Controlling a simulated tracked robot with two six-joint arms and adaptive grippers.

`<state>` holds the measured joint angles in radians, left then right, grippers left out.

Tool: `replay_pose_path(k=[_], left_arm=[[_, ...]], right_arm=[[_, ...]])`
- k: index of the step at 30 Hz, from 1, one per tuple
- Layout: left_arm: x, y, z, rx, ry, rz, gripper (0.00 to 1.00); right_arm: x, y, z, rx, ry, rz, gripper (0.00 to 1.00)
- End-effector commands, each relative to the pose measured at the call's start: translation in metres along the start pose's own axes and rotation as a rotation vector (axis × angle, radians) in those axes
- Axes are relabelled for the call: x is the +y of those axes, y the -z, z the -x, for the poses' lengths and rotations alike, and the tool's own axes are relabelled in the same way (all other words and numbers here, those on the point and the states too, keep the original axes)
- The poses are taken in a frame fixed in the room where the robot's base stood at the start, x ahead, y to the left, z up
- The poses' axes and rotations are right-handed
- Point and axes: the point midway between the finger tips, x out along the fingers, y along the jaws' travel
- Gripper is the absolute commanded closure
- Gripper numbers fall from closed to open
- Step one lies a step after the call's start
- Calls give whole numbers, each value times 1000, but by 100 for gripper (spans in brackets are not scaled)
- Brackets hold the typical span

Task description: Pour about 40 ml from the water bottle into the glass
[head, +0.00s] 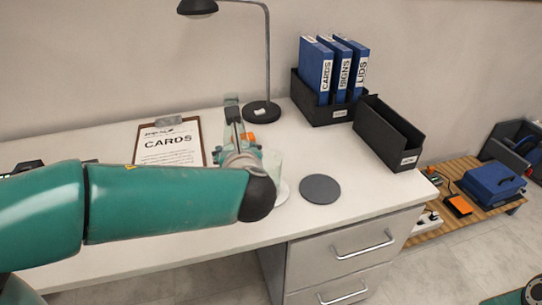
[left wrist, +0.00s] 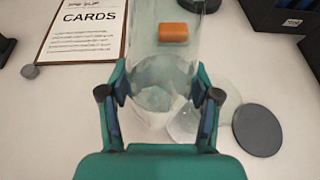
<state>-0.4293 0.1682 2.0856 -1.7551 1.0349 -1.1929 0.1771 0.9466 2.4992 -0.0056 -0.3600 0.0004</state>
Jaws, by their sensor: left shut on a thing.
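My left gripper (left wrist: 163,98) is shut on a clear, see-through vessel, which appears to be the water bottle (left wrist: 170,62). Its fingers press on both sides, and clear liquid seems to show between them. In the head view the gripper (head: 240,152) is above the desk, partly hidden by my own forearm. A second clear shape, probably the glass (left wrist: 186,127), shows just below and right of the bottle in the wrist view. Their outlines overlap, so I cannot tell whether they touch or whether water is flowing. My right gripper is not in view.
An orange block (left wrist: 173,32) shows in line with the bottle. A dark round disc (head: 320,188) lies on the desk to the right. A clipboard (head: 169,145) marked CARDS, a lamp (head: 262,112), a binder box (head: 322,112) and an empty black box (head: 388,135) stand around.

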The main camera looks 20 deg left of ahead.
Motion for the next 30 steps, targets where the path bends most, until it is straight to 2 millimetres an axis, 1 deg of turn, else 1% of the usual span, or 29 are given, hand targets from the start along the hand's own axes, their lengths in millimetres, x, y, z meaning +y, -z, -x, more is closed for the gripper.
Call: replay_pose_path(k=[4, 10, 14, 20, 30], left_arm=[[11, -2, 1, -4, -18, 8, 100], [15, -5, 2, -2, -37, -24, 100], [17, -6, 3, -1, -56, -70, 100], [20, -8, 5, 1, -99, -175, 100], [24, -4, 3, 3, -184, -382, 100]], right_arm=[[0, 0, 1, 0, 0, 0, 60], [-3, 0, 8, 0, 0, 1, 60], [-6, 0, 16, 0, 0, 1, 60], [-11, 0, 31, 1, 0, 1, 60], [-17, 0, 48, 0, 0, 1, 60]])
